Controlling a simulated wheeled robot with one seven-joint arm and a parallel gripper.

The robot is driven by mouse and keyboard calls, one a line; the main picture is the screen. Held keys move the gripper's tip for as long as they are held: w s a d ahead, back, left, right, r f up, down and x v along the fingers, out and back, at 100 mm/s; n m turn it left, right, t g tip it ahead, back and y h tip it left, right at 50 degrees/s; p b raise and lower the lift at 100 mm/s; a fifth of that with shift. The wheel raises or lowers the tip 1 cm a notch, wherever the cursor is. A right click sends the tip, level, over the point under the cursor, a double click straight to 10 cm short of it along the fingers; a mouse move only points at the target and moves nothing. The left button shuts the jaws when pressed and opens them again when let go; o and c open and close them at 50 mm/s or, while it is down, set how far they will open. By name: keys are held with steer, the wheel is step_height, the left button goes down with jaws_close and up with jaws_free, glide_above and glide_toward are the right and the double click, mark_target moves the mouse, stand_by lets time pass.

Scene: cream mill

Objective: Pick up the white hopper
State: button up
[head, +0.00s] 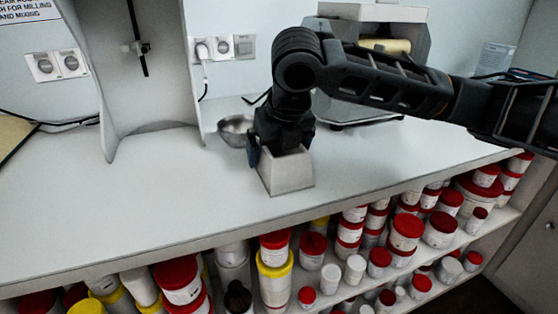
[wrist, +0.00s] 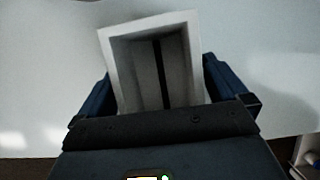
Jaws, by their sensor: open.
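The white hopper (head: 287,174) is a hollow, open-topped box with sloping walls standing on the white counter. In the wrist view its open mouth (wrist: 150,27) faces the camera, with a dark stripe down the inside. My gripper (head: 275,150) is directly over the hopper, its fingers low around the upper part. In the wrist view my gripper (wrist: 158,90) is open, with one blue-black finger on each side of the hopper. I cannot tell whether either finger touches the walls. My arm hides part of the hopper's top in the head view.
A metal bowl (head: 233,131) stands just behind and left of the hopper. A machine (head: 385,45) stands at the back, partly behind my arm. A white upright panel (head: 150,80) is at the back left. The counter (head: 130,215) is clear to the left; red-lidded jars (head: 405,232) fill the shelf below.

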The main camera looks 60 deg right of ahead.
steer(key=shift+f, duration=0.25)
stand_by(0.3)
steer(key=c, duration=0.8)
